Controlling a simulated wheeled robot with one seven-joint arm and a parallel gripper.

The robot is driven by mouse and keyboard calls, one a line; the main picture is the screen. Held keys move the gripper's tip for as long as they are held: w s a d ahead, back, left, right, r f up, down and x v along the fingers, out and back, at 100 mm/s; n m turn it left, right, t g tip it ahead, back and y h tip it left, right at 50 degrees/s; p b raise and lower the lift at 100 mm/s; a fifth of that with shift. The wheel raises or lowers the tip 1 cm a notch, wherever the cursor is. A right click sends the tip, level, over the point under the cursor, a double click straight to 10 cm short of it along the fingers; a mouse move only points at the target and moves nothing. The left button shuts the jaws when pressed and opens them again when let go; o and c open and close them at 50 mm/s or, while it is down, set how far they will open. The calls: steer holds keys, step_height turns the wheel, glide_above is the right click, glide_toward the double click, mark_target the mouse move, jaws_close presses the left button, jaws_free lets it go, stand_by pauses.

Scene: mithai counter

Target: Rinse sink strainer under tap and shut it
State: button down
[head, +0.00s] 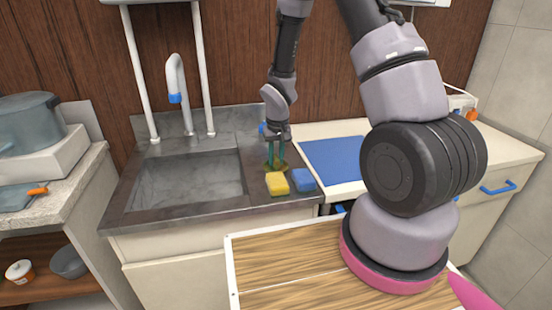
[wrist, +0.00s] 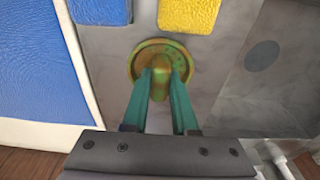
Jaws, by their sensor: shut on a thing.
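My gripper (head: 277,155) is over the counter strip right of the sink, its green fingers pointing down. In the wrist view the fingers (wrist: 161,75) are shut on the knob of a round, greenish-brass sink strainer (wrist: 178,62). The strainer is partly hidden behind the fingers; I cannot tell whether it touches the counter. The grey sink basin (head: 190,185) is to the left and looks empty. A white tap (head: 176,75) with a blue tip arches over its back edge. No water stream shows. A dark round spot (wrist: 262,55) is on the grey basin surface in the wrist view.
A yellow sponge (head: 277,184) and a blue sponge (head: 303,180) lie just in front of the strainer. A blue mat (head: 335,160) is on the white counter to the right. White posts stand behind the sink. A pot (head: 28,122) stands at the far left.

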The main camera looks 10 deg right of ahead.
steer(key=shift+f, duration=0.1)
steer(key=c, duration=0.7)
jaws_free()
step_height(320, 180, up, 12)
steer(key=s, duration=0.2)
step_height(320, 180, up, 17)
steer(key=m+t, duration=0.2)
steer(key=t, duration=0.1)
glide_above(277, 160)
steer(key=s+d, duration=0.5)
steer(key=s, duration=0.1)
steer(key=s+r+m+t+y, duration=0.2)
steer(key=s+r, duration=0.8)
steer(key=s, duration=0.4)
steer(key=shift+d+r+t, duration=0.4)
steer(key=shift+d, duration=0.05)
